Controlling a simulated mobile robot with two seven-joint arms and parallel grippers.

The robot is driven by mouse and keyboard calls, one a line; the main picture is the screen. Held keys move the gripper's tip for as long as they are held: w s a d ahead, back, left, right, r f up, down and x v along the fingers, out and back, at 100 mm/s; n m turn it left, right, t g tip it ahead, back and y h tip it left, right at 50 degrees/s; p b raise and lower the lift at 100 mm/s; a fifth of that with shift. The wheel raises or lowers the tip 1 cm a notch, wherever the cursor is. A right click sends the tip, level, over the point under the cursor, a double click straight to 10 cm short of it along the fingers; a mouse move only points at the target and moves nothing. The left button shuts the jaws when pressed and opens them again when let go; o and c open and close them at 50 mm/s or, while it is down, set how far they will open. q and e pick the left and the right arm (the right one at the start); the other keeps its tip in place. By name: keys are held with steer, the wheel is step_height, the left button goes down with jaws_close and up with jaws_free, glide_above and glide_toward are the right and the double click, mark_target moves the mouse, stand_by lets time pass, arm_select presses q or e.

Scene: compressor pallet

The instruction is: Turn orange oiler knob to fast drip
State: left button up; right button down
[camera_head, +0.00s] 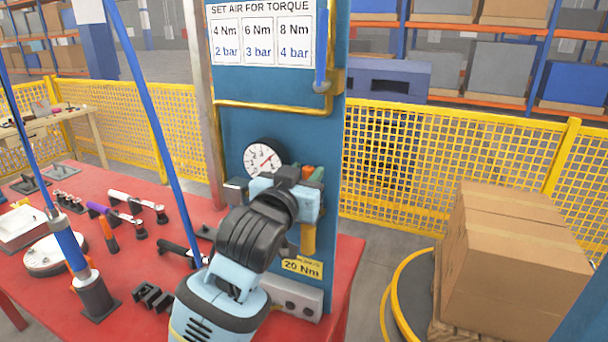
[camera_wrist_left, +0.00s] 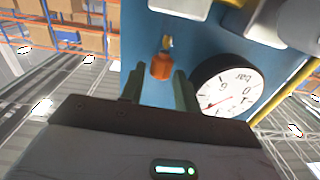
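The orange oiler knob (camera_wrist_left: 161,68) hangs under a small brass-coloured stem near the blue panel (camera_wrist_left: 205,45). In the left wrist view, my left gripper (camera_wrist_left: 159,84) is open, with one greenish finger on each side of the knob. Gaps show between the knob and both fingers, so no contact is visible. In the head view, a small orange part of the knob (camera_head: 307,171) shows beside a green finger of my left gripper (camera_head: 309,176). My wrist and gripper body hide most of the oiler there. My right gripper is not in view.
A round gauge (camera_head: 263,158) sits close to the gripper on the panel and also shows in the wrist view (camera_wrist_left: 229,90). A yellow pipe (camera_head: 270,106) crosses the panel. The red table (camera_head: 130,280) holds several tools. Cardboard boxes (camera_head: 515,265) stand at right.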

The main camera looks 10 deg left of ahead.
arm_select(q)
jaws_close()
steer(key=shift+d, duration=0.1)
steer(key=shift+n+y, duration=0.3)
steer(key=shift+d+n+y, duration=0.1)
steer(key=shift+n+y, duration=0.4)
steer(key=shift+y, duration=0.3)
jaws_free()
